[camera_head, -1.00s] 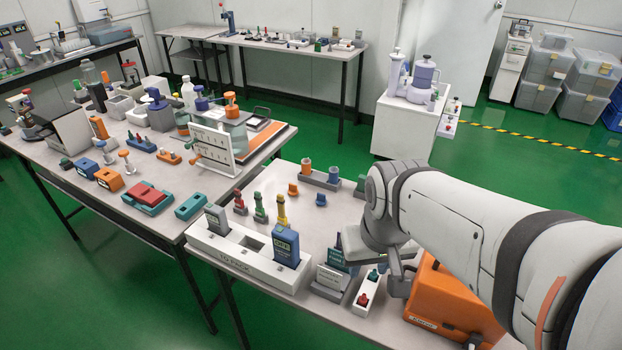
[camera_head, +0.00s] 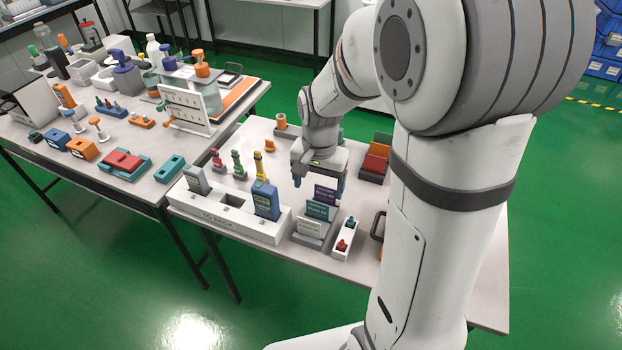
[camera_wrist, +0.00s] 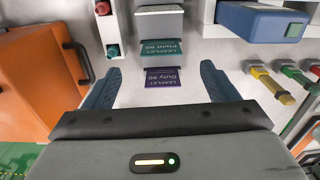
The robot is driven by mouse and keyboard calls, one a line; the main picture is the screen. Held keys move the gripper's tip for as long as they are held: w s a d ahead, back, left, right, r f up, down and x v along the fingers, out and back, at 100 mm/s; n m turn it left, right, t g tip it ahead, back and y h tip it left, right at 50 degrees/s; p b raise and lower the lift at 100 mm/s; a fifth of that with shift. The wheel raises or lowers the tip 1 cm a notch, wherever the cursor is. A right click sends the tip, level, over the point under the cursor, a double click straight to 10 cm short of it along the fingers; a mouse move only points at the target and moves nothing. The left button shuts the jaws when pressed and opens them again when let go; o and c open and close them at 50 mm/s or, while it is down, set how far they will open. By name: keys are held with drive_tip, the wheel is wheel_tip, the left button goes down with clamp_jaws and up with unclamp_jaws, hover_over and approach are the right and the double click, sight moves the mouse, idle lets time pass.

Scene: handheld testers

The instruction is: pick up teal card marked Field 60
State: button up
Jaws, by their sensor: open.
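The teal card (camera_head: 317,210), marked Field 60 in the wrist view (camera_wrist: 160,51), stands in a grey stepped holder (camera_head: 307,242) near the table's front edge. A purple card (camera_head: 325,195), marked Duty 90 in the wrist view (camera_wrist: 166,83), stands just behind it, and a pale card (camera_head: 310,228) stands in front. My gripper (camera_head: 319,182) is open and empty, pointing down over the back of the holder. In the wrist view my fingertips (camera_wrist: 161,70) lie left and right of the purple card, with the teal card just beyond them. I see no contact.
A white block with red and teal knobs (camera_head: 345,240) stands right beside the holder. A long white rack (camera_head: 227,221) with grey and blue devices stands to its left. The orange box (camera_wrist: 38,75) is close on the left in the wrist view.

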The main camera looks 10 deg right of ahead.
sight(318, 206)
wheel_tip(318, 206, down, 8)
drive_tip(key=shift+w+f, duration=0.15)
drive_tip(key=shift+f, duration=0.1)
drive_tip(key=shift+c, duration=0.2)
drive_tip(key=c, duration=1)
